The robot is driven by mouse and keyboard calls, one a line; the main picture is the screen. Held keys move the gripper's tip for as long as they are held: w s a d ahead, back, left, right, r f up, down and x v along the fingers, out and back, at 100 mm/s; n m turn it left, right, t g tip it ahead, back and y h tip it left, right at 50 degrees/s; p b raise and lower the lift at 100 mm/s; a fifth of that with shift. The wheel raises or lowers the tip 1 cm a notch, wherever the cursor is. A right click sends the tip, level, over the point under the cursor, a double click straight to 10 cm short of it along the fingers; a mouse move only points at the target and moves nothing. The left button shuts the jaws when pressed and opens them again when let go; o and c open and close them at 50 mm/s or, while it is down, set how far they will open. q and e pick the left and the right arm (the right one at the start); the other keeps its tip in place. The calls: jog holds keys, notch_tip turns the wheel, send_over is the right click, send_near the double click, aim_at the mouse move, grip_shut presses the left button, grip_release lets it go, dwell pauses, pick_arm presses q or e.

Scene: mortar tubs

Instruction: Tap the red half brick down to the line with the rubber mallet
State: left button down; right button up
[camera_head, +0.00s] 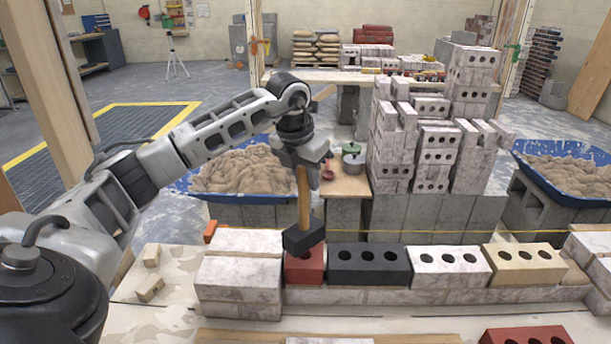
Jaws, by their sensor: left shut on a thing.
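The red half brick (305,268) sits in the low course of the wall, between the whitish stacked bricks on the left and a dark grey brick. My left gripper (304,158) points down above it and is shut on the wooden handle (304,198) of the rubber mallet. The mallet's black head (303,237) is over the red half brick, slightly tilted, and hides much of its top. I cannot tell if head and brick touch. A yellow line (440,232) runs across behind the row of bricks. My right gripper is not in view.
Right of the red half brick stand a dark grey brick (368,264), a white brick (447,266) and a tan brick (524,264). Whitish bricks (240,272) are stacked at the left end. Small tan pieces (150,288) lie further left. A blue tub of mortar (243,172) stands behind.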

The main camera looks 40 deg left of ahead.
aim_at(306, 194)
pick_arm(q)
jog(key=shift+w+f, duration=0.1)
jog(key=shift+f, duration=0.3)
notch_tip(306, 194, down, 4)
jog(key=b, duration=0.3)
jog(key=shift+r, duration=0.1)
notch_tip(306, 194, up, 5)
jog(key=p, duration=0.4)
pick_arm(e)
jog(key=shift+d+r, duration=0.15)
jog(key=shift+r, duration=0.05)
